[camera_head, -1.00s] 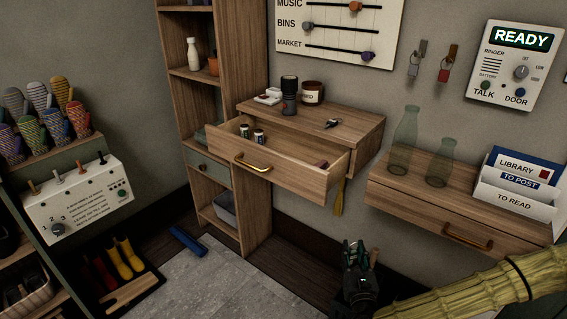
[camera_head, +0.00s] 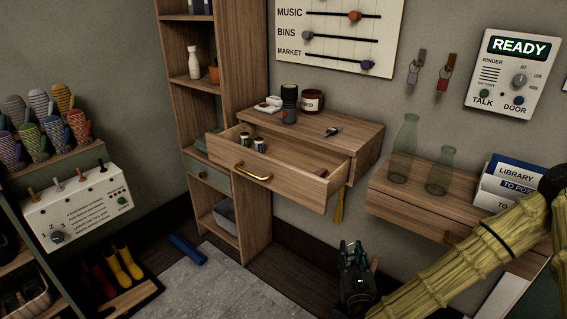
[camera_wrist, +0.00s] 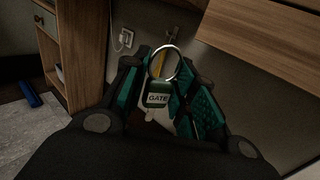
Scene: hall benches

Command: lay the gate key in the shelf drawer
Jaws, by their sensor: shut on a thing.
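The gate key shows in the wrist view as a green tag marked GATE (camera_wrist: 158,99) with a metal ring above and a metal part below. My gripper (camera_wrist: 160,108) is shut on it. In the head view my gripper (camera_head: 352,252) hangs low, below and right of the open drawer, and the key cannot be made out there. The shelf drawer (camera_head: 268,188), wooden with a brass handle, is pulled out under the wall shelf (camera_head: 350,142). Two small batteries (camera_head: 252,141) stand inside at the left, and a dark red item (camera_head: 321,172) lies at the right.
A dark cylinder (camera_head: 289,104), a jar (camera_head: 312,101) and another key (camera_head: 331,132) are on the shelf top. A second wall shelf (camera_head: 400,190) at right bears two glass bottles (camera_head: 405,150). A tall shelf unit (camera_head: 250,215) stands left. The drawer's middle is clear.

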